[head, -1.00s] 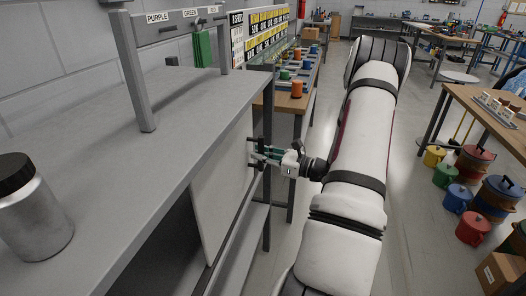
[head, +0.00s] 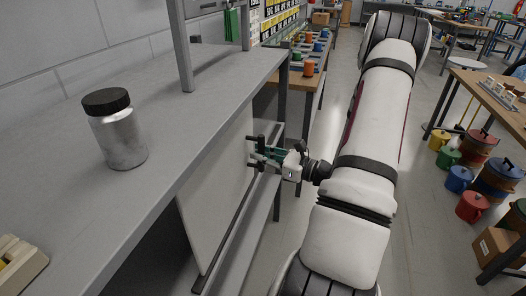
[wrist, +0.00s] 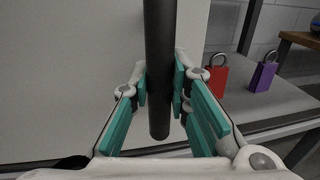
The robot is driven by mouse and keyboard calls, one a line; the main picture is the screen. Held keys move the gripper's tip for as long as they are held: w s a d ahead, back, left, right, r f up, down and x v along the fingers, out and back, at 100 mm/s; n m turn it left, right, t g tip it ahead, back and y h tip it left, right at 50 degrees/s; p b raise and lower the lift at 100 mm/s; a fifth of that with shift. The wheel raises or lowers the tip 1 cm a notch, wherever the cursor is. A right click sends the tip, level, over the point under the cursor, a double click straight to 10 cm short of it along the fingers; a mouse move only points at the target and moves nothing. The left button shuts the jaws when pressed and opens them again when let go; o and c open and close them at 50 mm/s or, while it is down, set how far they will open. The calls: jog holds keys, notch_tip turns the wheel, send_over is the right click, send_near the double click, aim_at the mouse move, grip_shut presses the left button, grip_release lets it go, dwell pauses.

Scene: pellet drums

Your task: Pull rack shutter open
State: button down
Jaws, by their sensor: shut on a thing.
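The rack shutter (head: 215,200) is a pale flat panel under the grey rack's worktop in the head view. It fills the left of the wrist view (wrist: 70,70). Its handle, a dark upright bar (wrist: 160,60), stands near the panel's right edge. My gripper (head: 258,155) reaches in from the right at the handle. In the wrist view its teal finger pads (wrist: 161,88) are closed on either side of the bar. To the right of the panel the rack is open, showing a red padlock (wrist: 216,78) and a purple padlock (wrist: 263,76) on a shelf.
A metal jar with a black lid (head: 118,135) stands on the worktop (head: 190,120). A dark rail (head: 225,235) runs below the shutter. Colored pots (head: 470,206) and a box (head: 497,246) stand on the floor at right. Grey floor is clear beyond the rack.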

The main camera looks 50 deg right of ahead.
jog(key=shift+f, duration=0.1)
jog(key=c, duration=1.5)
grip_release()
jog(key=s, duration=0.4)
jog(key=s+d, duration=0.1)
jog(key=s, duration=0.3)
jog(key=s+d, duration=0.1)
jog(key=s, duration=0.2)
jog(key=shift+s+d, duration=0.2)
jog(key=shift+s, duration=0.2)
